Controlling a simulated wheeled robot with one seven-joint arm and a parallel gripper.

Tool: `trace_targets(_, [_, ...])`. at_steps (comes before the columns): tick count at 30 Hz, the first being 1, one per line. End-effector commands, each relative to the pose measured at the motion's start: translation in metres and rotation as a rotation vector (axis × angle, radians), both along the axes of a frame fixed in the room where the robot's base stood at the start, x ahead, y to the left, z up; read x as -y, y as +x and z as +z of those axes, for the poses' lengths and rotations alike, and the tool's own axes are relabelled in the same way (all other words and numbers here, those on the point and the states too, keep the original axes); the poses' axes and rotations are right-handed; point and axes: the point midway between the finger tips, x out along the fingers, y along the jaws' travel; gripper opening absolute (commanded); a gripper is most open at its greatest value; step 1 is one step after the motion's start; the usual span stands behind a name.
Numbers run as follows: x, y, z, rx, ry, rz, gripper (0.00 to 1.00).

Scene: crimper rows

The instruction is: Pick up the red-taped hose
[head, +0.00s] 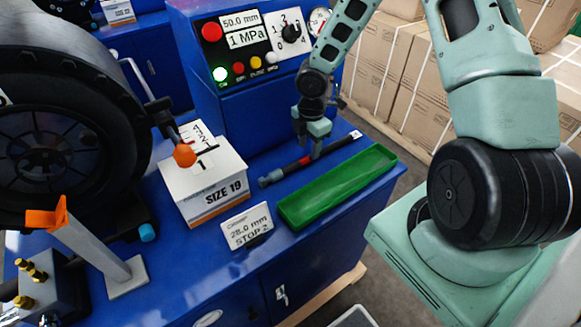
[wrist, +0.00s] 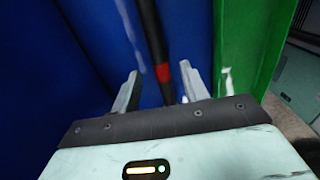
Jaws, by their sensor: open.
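The red-taped hose (head: 335,145) is a thin black hose lying on the blue bench top, with a red band near its middle and grey-blue fitting at its near left end. In the wrist view the hose (wrist: 150,35) runs between my two fingertips, and the red band shows there. My gripper (head: 314,154) points down over the hose at the band. It is open, with one finger on each side of the hose and visible gaps. I cannot tell how far the tips are above the bench.
A green tray (head: 338,187) lies close to the right of the hose. A SIZE 19 box (head: 205,185) and a STOP 2 sign (head: 247,227) stand to the left. The blue control panel (head: 245,95) rises behind. A large black reel (head: 55,120) fills the left.

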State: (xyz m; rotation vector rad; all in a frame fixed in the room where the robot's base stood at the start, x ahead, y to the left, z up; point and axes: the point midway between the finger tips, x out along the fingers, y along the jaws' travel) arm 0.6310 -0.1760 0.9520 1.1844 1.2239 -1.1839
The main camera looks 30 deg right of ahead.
Motion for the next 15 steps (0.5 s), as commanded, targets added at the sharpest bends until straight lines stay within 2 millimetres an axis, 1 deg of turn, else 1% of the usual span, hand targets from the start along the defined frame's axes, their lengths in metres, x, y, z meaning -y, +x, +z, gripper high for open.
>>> trace_targets(4, [-0.002, -0.001, -0.023, -0.004, 0.001, 0.004, 0.45])
trace_targets(7, [-0.001, 0.0, -0.034, -0.002, 0.001, 0.001, 0.45])
trace_targets(10, [-0.001, 0.001, -0.039, 0.0, 0.0, 0.002, 0.45])
trace_targets(15, [0.0, 0.001, -0.04, 0.0, 0.0, 0.001, 0.45])
